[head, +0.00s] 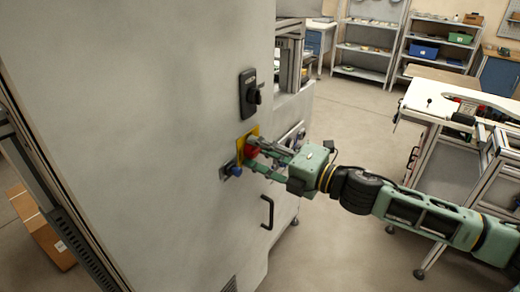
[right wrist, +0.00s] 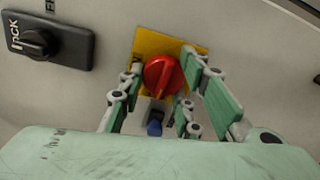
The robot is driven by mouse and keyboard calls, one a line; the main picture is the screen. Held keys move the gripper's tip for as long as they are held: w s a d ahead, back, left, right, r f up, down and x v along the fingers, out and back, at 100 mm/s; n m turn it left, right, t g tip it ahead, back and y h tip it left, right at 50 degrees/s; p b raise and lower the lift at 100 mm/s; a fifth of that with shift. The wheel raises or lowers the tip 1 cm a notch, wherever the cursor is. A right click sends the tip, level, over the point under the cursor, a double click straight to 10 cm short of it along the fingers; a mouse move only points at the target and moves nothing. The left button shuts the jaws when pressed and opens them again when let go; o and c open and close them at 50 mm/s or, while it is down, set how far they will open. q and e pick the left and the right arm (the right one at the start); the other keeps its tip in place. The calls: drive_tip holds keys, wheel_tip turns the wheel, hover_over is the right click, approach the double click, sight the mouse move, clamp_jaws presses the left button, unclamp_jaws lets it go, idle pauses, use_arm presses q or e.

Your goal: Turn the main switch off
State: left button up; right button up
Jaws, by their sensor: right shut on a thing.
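The main switch is a red rotary knob (right wrist: 163,75) on a yellow plate (right wrist: 150,43), mounted on the face of a grey cabinet. In the head view the red knob (head: 252,150) shows at the fingertips of my right gripper (head: 256,157). In the right wrist view my right gripper (right wrist: 163,90) has its green fingers on either side of the knob, shut on it. The knob's grip ridge points down and slightly left in that view. The fingers hide parts of the yellow plate. My left gripper is not in view.
A black rotary switch (head: 249,93) sits above the yellow plate; it also shows in the right wrist view (right wrist: 45,42). A small blue knob (head: 232,170) is just below the plate. A black handle (head: 267,212) sticks out lower on the cabinet (head: 150,110). A workbench (head: 455,95) stands at the right.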

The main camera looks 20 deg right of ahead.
drive_tip(key=shift+w+r, duration=0.1)
drive_tip(key=shift+r, duration=0.25)
drive_tip(key=o, duration=1.1)
drive_tip(key=shift+c, duration=0.2)
drive_tip(key=shift+f, duration=0.15)
drive_tip(key=shift+d+f, duration=0.1)
drive_tip(key=v, duration=1.2)
